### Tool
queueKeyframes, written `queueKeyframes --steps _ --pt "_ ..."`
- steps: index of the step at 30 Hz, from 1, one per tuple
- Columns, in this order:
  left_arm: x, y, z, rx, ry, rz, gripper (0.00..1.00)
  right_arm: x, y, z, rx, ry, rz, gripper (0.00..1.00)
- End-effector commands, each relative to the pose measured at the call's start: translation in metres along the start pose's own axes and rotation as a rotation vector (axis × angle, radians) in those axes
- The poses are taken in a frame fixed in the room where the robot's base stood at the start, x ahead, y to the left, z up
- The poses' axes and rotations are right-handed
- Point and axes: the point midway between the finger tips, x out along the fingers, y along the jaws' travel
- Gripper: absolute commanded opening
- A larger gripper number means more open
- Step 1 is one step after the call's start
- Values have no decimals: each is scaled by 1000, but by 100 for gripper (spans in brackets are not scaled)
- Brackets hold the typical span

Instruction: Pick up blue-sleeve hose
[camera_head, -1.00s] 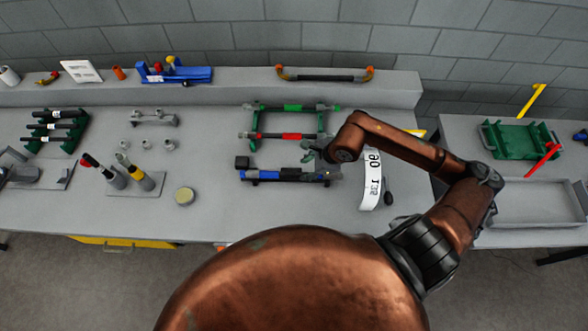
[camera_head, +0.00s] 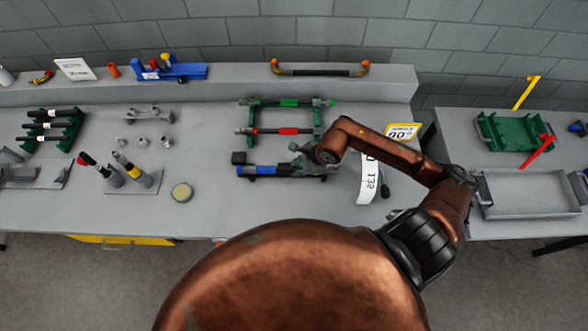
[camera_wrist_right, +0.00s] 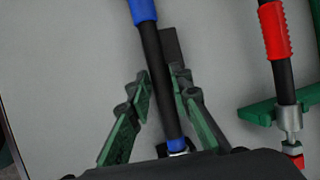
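The blue-sleeve hose (camera_head: 262,170) is a black hose with a blue sleeve. It lies left to right in the front row on the bench. In the right wrist view its blue sleeve (camera_wrist_right: 143,10) is at the top, and its black length runs down between my right fingers. My right gripper (camera_head: 299,160) is over the right part of this hose and hides some of it. In the wrist view the right gripper (camera_wrist_right: 160,80) is open, with one green-padded finger on each side of the hose. I cannot tell whether either finger touches it. My left gripper is out of view.
The red-sleeve hose (camera_head: 288,131) lies just behind, and a green-sleeve hose (camera_head: 289,103) lies behind that. A white label strip (camera_head: 368,182) stands to the right. A cup with yellow-banded tool (camera_head: 139,177) stands left. The bench front centre is clear.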

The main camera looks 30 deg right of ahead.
Motion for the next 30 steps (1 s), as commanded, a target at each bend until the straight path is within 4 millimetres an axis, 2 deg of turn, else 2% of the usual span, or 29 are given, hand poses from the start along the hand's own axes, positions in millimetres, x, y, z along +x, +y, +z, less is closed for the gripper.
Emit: queueKeyframes --steps 8,30 --pt "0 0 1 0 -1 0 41 0 0 0 0 0 0 0" --pt "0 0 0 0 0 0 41 -4 -2 2 -1 -2 -3 0"
